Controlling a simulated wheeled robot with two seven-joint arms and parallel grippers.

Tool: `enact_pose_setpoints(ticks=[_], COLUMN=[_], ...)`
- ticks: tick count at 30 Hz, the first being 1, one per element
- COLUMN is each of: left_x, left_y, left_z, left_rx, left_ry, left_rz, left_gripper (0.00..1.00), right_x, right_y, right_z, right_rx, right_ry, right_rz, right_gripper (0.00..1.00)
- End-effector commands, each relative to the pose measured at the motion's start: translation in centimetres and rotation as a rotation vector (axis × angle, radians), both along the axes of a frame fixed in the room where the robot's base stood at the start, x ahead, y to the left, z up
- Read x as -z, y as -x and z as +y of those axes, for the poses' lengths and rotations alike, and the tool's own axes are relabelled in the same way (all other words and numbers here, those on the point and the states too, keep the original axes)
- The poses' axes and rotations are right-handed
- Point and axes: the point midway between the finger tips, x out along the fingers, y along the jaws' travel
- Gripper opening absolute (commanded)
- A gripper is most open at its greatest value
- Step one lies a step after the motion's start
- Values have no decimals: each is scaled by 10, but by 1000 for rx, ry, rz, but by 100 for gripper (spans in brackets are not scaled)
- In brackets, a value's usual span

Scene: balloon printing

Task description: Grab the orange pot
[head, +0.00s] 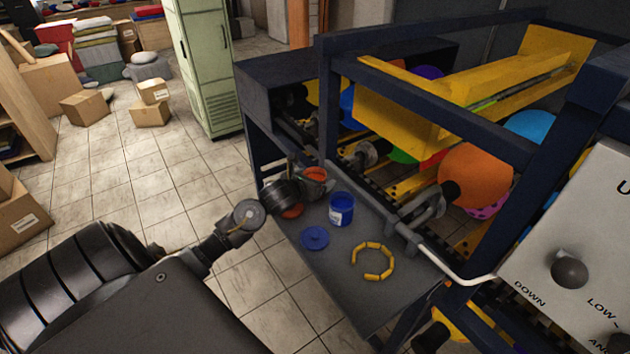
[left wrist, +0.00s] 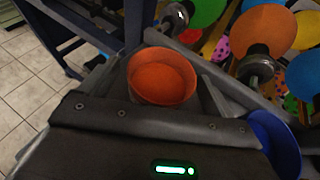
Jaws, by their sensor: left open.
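The orange pot (left wrist: 163,78) shows in the left wrist view as a round open pot with an orange inside, between the two fingers of my left gripper (left wrist: 172,88). The fingers stand apart on either side of it; I cannot tell whether they touch it. In the head view the pot (head: 315,174) is at the back left of the grey shelf, partly hidden by my left gripper (head: 308,182). My right gripper is not in view.
A blue pot (head: 341,210) stands right of the orange pot on the grey shelf (head: 345,290). A blue lid (head: 314,238), an orange lid (head: 292,211) and a ring of yellow pieces (head: 373,262) lie there. A rail and the blue machine frame (head: 440,95) border the shelf.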

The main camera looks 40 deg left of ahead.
Motion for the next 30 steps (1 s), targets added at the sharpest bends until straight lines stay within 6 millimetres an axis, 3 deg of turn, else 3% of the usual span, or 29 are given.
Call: enact_pose_setpoints(ticks=[11, 23, 30], left_x=[5, 5, 4], left_y=[-10, -10, -10], left_z=[1, 1, 1], left_rx=[1, 1, 1], left_ry=[-1, -1, 0], left_rz=[0, 0, -2], left_gripper=[89, 37, 35], right_x=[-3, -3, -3], right_y=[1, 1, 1], right_z=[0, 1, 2], right_rx=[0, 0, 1], right_ry=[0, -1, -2], right_rz=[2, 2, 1], right_gripper=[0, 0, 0])
